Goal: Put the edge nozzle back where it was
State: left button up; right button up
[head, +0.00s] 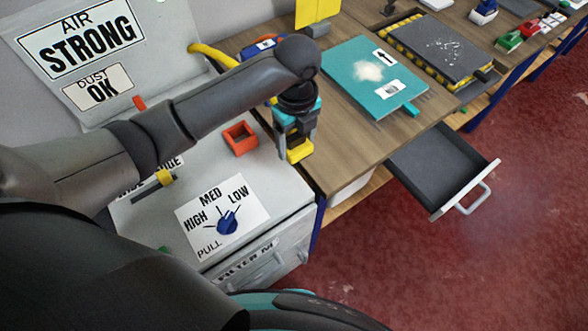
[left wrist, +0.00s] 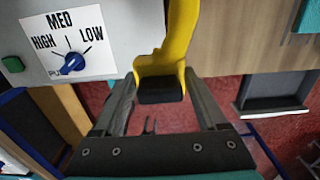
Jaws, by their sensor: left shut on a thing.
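My left gripper (head: 296,138) is shut on a yellow piece (head: 299,153), which looks like the edge nozzle. It hangs at the right edge of the white machine top, beside the wooden bench. The left wrist view shows the yellow nozzle (left wrist: 178,45) with a black end between the fingers (left wrist: 163,100). A red-orange square holder (head: 240,138), open at the top and seemingly empty, stands on the machine just left of the gripper. Whether the nozzle touches any surface is unclear. My right gripper is not in view.
The machine top has a blue dial (head: 228,223) and a yellow slider (head: 164,177). A yellow hose (head: 211,56) runs behind my arm. A teal board (head: 370,72) lies on the bench (head: 335,150). An open drawer (head: 440,165) juts out below it.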

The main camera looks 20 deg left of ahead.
pick_arm(q)
notch_tip(320, 180, down, 12)
jog(key=shift+a+b, duration=0.1)
jog(key=shift+b, duration=0.8)
jog(key=shift+f, duration=0.2)
jog(key=o, duration=1.4)
jog(key=shift+r, duration=0.15)
notch_tip(320, 180, up, 12)
jog(key=shift+r+p, duration=0.1)
jog(key=shift+p, duration=0.9)
